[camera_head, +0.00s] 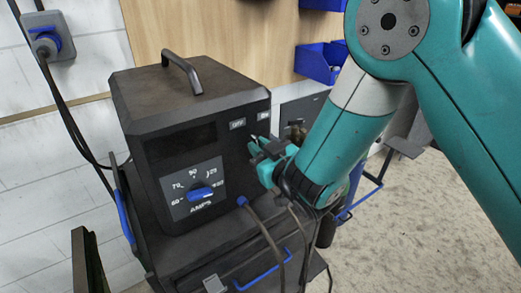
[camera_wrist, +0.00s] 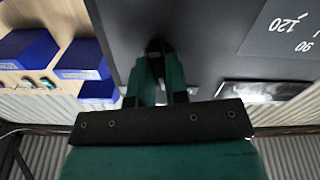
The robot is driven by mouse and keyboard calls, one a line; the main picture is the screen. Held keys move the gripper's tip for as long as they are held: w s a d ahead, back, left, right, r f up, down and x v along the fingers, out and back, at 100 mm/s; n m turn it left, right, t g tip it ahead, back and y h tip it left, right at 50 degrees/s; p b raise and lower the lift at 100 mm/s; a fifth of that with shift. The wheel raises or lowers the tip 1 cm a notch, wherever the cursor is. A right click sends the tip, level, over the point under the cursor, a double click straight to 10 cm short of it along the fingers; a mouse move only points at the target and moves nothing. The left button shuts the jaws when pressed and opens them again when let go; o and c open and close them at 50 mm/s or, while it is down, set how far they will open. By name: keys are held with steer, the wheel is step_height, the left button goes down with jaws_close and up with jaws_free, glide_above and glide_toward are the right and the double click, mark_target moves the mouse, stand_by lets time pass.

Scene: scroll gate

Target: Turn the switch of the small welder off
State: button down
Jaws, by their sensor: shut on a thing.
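The small welder (camera_head: 190,125) is a black box with a top handle. Its front has an AMPS dial with a blue knob (camera_head: 201,192) and small OFF and ON labels (camera_head: 238,124) at the upper right. My gripper (camera_head: 259,147) is at the front panel just below these labels. In the wrist view my gripper (camera_wrist: 157,55) has its fingers closed together around a small dark piece, the switch (camera_wrist: 156,45), against the panel. The switch is mostly hidden by the fingers, so its exact position cannot be told.
The welder stands on a dark cart with a blue handle (camera_head: 265,272). Cables hang from its front, below my gripper. A wall socket (camera_head: 48,40) is at the upper left and blue bins (camera_head: 318,62) hang on the back panel. Open floor lies at the right.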

steer(key=n, duration=0.5)
steer(key=shift+f, duration=0.2)
steer(key=shift+d+n, duration=0.1)
steer(key=shift+n, duration=0.3)
steer(key=c, duration=1.1)
jaws_free()
steer(key=shift+r, duration=0.1)
